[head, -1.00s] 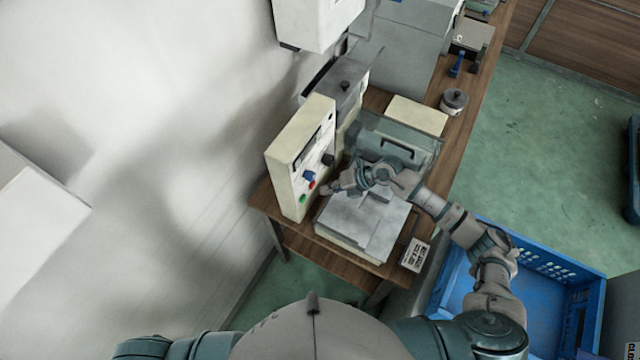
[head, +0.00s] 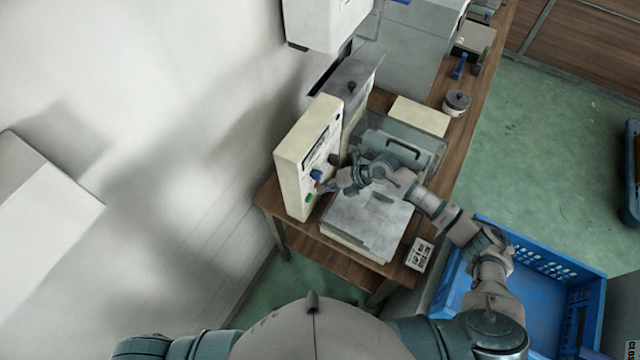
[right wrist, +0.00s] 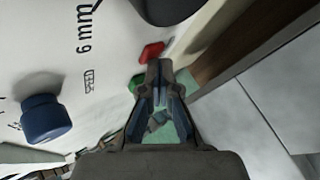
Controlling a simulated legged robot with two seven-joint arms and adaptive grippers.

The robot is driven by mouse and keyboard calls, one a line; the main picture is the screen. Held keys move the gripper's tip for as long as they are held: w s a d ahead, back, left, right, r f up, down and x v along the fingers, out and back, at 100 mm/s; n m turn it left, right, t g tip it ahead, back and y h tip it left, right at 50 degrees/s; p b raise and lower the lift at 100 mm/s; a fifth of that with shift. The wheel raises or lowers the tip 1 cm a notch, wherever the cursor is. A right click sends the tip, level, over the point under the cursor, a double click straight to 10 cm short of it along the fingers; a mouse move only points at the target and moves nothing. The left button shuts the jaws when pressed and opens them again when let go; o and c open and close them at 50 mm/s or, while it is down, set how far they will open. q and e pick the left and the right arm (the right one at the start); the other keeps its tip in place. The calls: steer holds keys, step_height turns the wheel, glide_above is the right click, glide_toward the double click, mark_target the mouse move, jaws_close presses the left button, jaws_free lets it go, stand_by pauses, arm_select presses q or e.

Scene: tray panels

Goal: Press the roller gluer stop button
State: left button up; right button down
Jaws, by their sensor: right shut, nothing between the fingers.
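The roller gluer is the cream machine (head: 293,172) on the wooden bench, with a control panel on its side. In the right wrist view, the panel carries a red button (right wrist: 152,51), a green button (right wrist: 136,84) and a blue knob (right wrist: 45,118). The blue knob (head: 316,174) and the green button (head: 309,197) also show in the head view. My right gripper (right wrist: 158,70) is shut and empty, its tips close to the red button and overlapping part of the green one. Whether the tips touch the panel, I cannot tell. My left gripper is out of view.
A black knob (right wrist: 160,8) sits near the red button. A grey flat plate (head: 366,222) lies beside the panel under my right arm. A clear cover (head: 425,150) stands behind. A blue crate (head: 550,262) is at the right, below my right arm.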

steer(key=shift+a, duration=0.15)
steer(key=shift+s, duration=0.1)
steer(key=shift+s+d, duration=0.25)
steer(key=shift+d, duration=1.05)
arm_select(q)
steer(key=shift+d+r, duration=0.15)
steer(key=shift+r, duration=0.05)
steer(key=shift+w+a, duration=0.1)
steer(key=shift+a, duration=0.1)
arm_select(e)
steer(key=shift+s+d+p, duration=0.15)
steer(key=shift+d+p, duration=0.1)
steer(key=shift+p, duration=0.1)
steer(key=shift+s+d+p, duration=0.3)
steer(key=shift+s+d, duration=0.35)
steer(key=shift+d, duration=0.3)
steer(key=shift+s+d+p, duration=0.3)
steer(key=shift+s+d, duration=0.3)
steer(key=shift+d, duration=0.35)
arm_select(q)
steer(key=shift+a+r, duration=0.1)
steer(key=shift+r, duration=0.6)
